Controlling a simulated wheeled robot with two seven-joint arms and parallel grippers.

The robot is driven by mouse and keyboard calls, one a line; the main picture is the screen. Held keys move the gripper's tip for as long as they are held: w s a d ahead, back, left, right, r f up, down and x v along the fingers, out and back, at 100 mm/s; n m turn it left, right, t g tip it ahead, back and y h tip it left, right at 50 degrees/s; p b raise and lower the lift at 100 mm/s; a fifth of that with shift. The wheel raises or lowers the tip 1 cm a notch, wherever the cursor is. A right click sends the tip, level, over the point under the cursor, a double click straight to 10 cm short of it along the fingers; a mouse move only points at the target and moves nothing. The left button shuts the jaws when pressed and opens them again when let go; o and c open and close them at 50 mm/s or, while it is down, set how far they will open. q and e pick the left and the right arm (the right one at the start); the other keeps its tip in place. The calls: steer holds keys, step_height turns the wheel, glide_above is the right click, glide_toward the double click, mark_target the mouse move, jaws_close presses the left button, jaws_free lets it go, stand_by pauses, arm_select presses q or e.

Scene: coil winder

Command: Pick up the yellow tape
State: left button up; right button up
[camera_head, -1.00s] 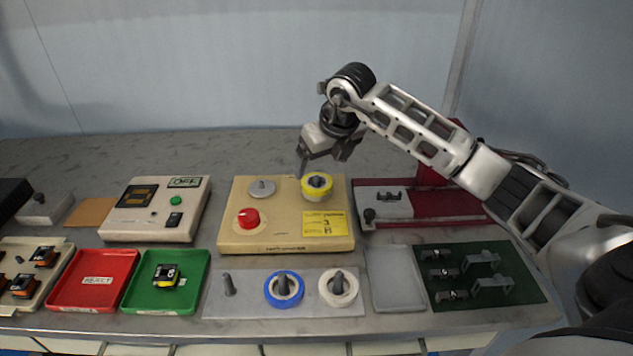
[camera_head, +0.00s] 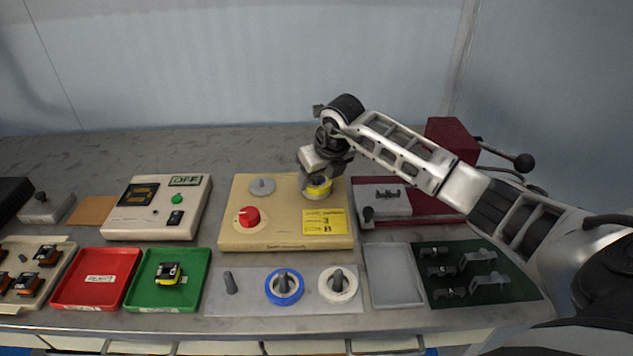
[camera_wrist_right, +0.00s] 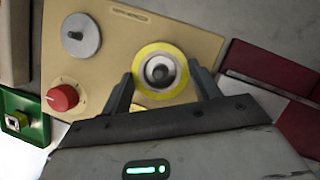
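The yellow tape (camera_head: 318,191) is a roll around a spindle at the back right of the beige winder (camera_head: 285,243). In the right wrist view the yellow tape (camera_wrist_right: 147,91) shows as a yellow ring with a pale core and a dark spindle in its middle. My right gripper (camera_head: 318,183) is lowered over it from above. Its two fingers (camera_wrist_right: 162,90) stand apart, one on each side of the roll. A small gap seems to show beside the roll, so contact is unclear. My left gripper is in neither view.
The winder bears a red knob (camera_head: 248,217), a grey disc (camera_head: 262,186) and a yellow label (camera_head: 324,222). A plate in front has a bare peg, a blue tape roll (camera_head: 270,291) and a white roll (camera_head: 324,288). A red press (camera_head: 450,138) stands to the right.

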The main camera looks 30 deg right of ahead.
steer(key=shift+r, duration=0.1)
steer(key=shift+r, duration=0.2)
step_height(320, 180, up, 2)
steer(key=shift+b, duration=0.5)
steer(key=s+a+r+b, duration=0.2)
steer(key=s+a+r, duration=0.5)
steer(key=s+r, duration=0.3)
steer(key=shift+s+a+r, duration=0.2)
steer(key=shift+s+r, duration=0.05)
steer(key=shift+s, duration=0.7)
steer(key=shift+f, duration=0.1)
